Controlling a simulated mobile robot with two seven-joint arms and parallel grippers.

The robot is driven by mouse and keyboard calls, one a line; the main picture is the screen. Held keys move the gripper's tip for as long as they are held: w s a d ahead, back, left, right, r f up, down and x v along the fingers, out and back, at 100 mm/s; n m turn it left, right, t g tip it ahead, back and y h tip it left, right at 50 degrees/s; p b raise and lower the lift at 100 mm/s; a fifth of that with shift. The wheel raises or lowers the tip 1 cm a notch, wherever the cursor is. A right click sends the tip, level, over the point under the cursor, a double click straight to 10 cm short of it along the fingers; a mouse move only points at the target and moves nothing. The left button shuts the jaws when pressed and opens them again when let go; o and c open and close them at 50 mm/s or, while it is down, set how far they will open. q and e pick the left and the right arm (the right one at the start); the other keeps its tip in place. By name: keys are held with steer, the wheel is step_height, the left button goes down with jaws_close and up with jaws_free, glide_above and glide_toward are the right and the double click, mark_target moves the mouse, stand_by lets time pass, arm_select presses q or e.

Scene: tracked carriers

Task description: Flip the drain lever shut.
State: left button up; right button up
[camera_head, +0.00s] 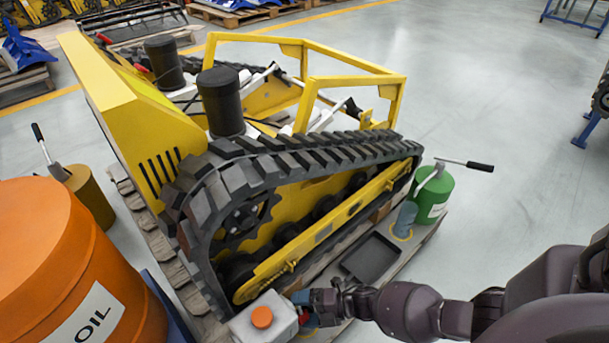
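The yellow tracked carrier (290,225) stands on a pallet with its black rubber track facing me. I cannot make out a drain lever for certain. A small red part (311,321) shows just under my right gripper (299,302), but I cannot tell whether it is the lever. My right arm comes in from the lower right, and its blue-tipped gripper is close beside a white canister with an orange cap (262,317). The fingers are too small and covered to show whether they are open or touching anything. My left gripper is out of view.
A black drip tray (371,258) lies on the pallet, near a grey-blue cup (404,220) and a green can (434,194) with a long handle. A large orange oil drum (60,250) fills the lower left, with a brown can (90,196) behind. Open floor lies right.

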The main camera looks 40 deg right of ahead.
steer(key=shift+s+f, duration=0.1)
steer(key=c, duration=0.5)
steer(key=shift+o, duration=0.2)
